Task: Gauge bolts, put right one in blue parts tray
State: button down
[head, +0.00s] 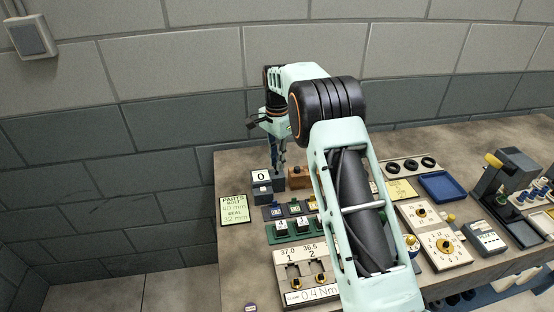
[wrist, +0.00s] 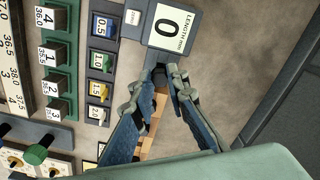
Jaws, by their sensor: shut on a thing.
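My gripper (head: 278,160) points down at the far left of the bench, by the length gauge (head: 262,178). The gauge also shows in the wrist view (wrist: 167,28), its display reading 0 mm. In the wrist view my gripper (wrist: 160,82) has its fingertips close together on a small dark thing, seemingly a bolt (wrist: 159,74), right at the gauge's edge. The fingers mostly hide it; I cannot tell whether it touches the gauge. The blue parts tray (head: 442,187) lies empty at the back right. The parts card (head: 233,209) reads bolt 40 mm, seal 32 mm.
A wooden block (head: 299,181) stands beside the gripper. Numbered green-based blocks (head: 281,229) and a 0.4 Nm panel (head: 306,290) lie in front. Black rings (head: 411,165) lie on a plate left of the tray. Dial boxes (head: 440,246) and a dark machine (head: 508,178) stand right.

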jog(key=shift+f+b, duration=0.55)
jog(key=shift+f, duration=0.7)
jog(key=c, duration=1.8)
grip_release()
jog(key=shift+o, duration=0.3)
jog(key=o, duration=0.3)
jog(key=shift+o, duration=0.2)
jog(key=shift+r+p, duration=2.65)
jog(key=shift+r, duration=1.15)
